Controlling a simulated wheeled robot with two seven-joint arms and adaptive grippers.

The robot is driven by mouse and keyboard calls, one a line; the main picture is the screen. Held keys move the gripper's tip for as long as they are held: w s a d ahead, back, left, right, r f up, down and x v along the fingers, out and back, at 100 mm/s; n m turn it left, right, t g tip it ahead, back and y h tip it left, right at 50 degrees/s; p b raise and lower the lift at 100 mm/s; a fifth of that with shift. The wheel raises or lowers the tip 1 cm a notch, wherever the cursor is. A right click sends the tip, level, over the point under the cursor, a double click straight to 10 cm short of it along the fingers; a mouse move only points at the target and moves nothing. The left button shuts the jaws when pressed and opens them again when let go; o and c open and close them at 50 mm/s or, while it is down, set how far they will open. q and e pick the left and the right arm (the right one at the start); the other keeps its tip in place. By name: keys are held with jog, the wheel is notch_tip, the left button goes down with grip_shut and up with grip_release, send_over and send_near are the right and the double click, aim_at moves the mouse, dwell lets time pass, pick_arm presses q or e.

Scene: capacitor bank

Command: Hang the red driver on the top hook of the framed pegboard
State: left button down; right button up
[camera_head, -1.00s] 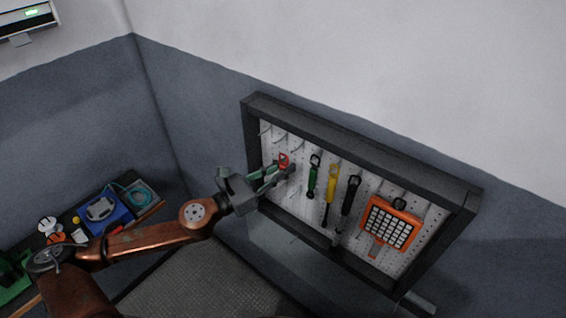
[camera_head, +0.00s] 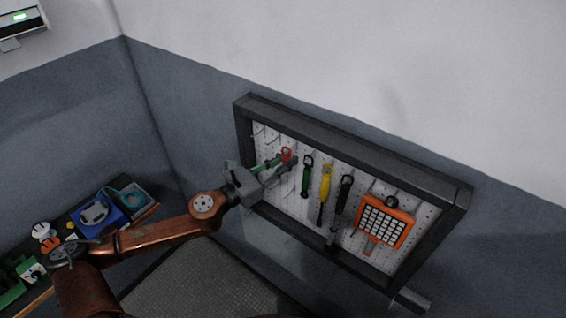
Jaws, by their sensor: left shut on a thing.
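The framed pegboard (camera_head: 300,124) hangs on the grey wall, with a dark deep frame and a white perforated panel. My left gripper (camera_head: 282,164) is in front of the panel's left part, shut on the red driver (camera_head: 287,154). The driver's red top with its loop shows above the fingers; the rest is hidden by the gripper. The hooks (camera_head: 271,138) at the panel's upper left are bare and thin. I cannot tell whether the loop touches a hook. My right gripper is not in view.
A green tool (camera_head: 307,177), a yellow driver (camera_head: 325,183), a black tool (camera_head: 343,196) and an orange grid-faced device (camera_head: 384,221) hang to the right of my gripper. A workbench with a blue tray (camera_head: 104,219) stands at the left.

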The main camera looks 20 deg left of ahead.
pick_arm(q)
jog(key=shift+w+d, duration=0.15)
jog(key=shift+w, duration=0.25)
jog(key=shift+w+d+f, duration=0.15)
jog(key=shift+w+f, duration=0.3)
jog(key=shift+f, duration=0.1)
jog(key=c, duration=1.8)
grip_release()
jog(key=shift+w+f, duration=0.1)
jog(key=v, duration=0.8)
